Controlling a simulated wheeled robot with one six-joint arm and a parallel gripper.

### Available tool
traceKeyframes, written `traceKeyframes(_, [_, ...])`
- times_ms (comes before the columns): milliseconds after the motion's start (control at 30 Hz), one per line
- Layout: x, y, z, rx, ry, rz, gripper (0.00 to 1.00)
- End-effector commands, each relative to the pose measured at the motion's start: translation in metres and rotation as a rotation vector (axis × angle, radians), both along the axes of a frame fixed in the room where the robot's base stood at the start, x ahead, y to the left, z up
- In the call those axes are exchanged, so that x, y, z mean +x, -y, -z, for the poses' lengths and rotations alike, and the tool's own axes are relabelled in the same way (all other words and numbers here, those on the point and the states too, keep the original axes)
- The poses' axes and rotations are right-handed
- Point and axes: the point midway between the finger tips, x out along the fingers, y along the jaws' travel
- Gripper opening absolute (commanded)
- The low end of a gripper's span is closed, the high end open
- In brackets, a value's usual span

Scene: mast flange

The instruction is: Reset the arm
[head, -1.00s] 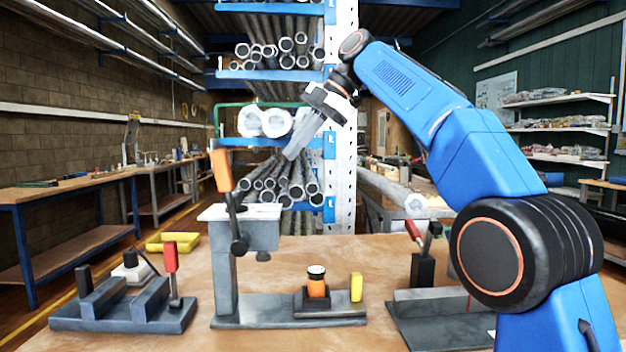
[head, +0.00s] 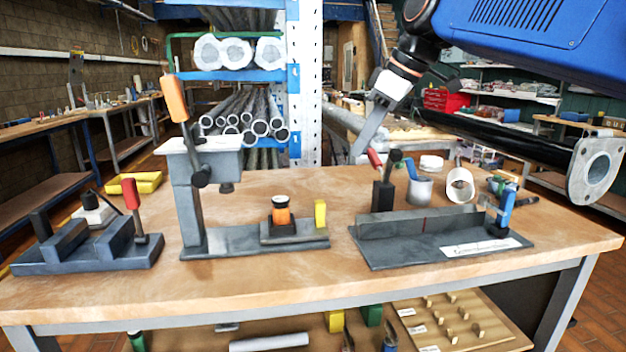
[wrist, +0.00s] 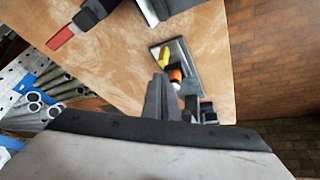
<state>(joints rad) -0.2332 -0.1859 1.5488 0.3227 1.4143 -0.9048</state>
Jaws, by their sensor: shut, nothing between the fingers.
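My blue arm (head: 540,45) reaches in from the upper right in the head view. My gripper (head: 358,154) hangs at its end, pointing down and left, above the back of the wooden workbench (head: 330,285). Its fingers are together and hold nothing. In the wrist view the closed fingers (wrist: 160,98) stand in front of the bench top and partly cover the fixtures behind them. The gripper appears clear of the bench fixtures in the head view.
The bench carries a press with an orange handle (head: 174,98), a left clamp fixture (head: 95,252), an orange cylinder (head: 281,216) and a right fixture (head: 420,240). A dark tube with a grey flange (head: 598,168) juts in at the right. Pipe racks (head: 235,115) stand behind.

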Motion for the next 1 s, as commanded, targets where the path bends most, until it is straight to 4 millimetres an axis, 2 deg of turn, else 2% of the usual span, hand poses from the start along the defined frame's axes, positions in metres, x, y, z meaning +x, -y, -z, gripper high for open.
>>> traceKeyframes(33, [-0.013, 0.014, 0.013, -0.002, -0.011, 0.061, 0.0])
traceKeyframes(200, [-0.051, 0.057, 0.063, -0.006, -0.05, 0.282, 0.0])
traceKeyframes(367, [-0.09, 0.093, 0.115, -0.005, -0.076, 0.483, 0.0])
traceKeyframes(600, [-0.154, 0.142, 0.203, 0.004, -0.099, 0.771, 0.0])
traceKeyframes(800, [-0.206, 0.172, 0.277, 0.02, -0.105, 0.981, 0.0])
traceKeyframes(900, [-0.224, 0.182, 0.304, 0.027, -0.104, 1.054, 0.0])
traceKeyframes(1000, [-0.236, 0.187, 0.322, 0.032, -0.105, 1.101, 0.0])
